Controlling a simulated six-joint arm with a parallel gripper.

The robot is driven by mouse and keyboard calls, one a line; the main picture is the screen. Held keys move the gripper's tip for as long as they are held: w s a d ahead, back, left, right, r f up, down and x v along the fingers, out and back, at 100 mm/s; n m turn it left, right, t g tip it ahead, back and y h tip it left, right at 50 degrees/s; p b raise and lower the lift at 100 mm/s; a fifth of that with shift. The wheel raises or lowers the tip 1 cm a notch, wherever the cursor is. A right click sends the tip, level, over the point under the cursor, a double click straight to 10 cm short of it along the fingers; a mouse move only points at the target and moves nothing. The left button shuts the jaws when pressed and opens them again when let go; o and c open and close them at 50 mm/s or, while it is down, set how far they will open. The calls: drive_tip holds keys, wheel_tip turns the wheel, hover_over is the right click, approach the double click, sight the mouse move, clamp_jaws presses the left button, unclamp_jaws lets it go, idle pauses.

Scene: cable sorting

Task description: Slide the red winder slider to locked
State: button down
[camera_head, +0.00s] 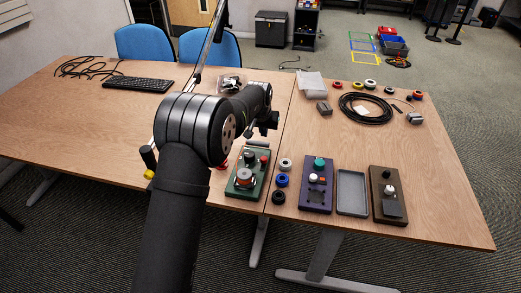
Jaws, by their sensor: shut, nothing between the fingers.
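A green box (238,190) stands near the table's front edge, just right of my arm. My gripper (269,127) is small and dark in this view, above the table and behind the green box. It is shut and empty, apart from the box.
Right of the green box are several small rings (281,180), a purple box (316,196), a grey tray (352,208) and a brown box (376,207). A coiled black cable (345,109) lies farther back. A keyboard (138,84) is at back left.

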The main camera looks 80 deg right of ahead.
sight(264, 160)
drive_tip(key=x, duration=1)
drive_tip(key=shift+s+d+f, duration=0.1)
drive_tip(key=shift+s+f, duration=0.05)
drive_tip(key=shift+s, duration=0.05)
drive_tip(key=shift+f, duration=0.1)
drive_tip(key=shift+a, duration=1.9)
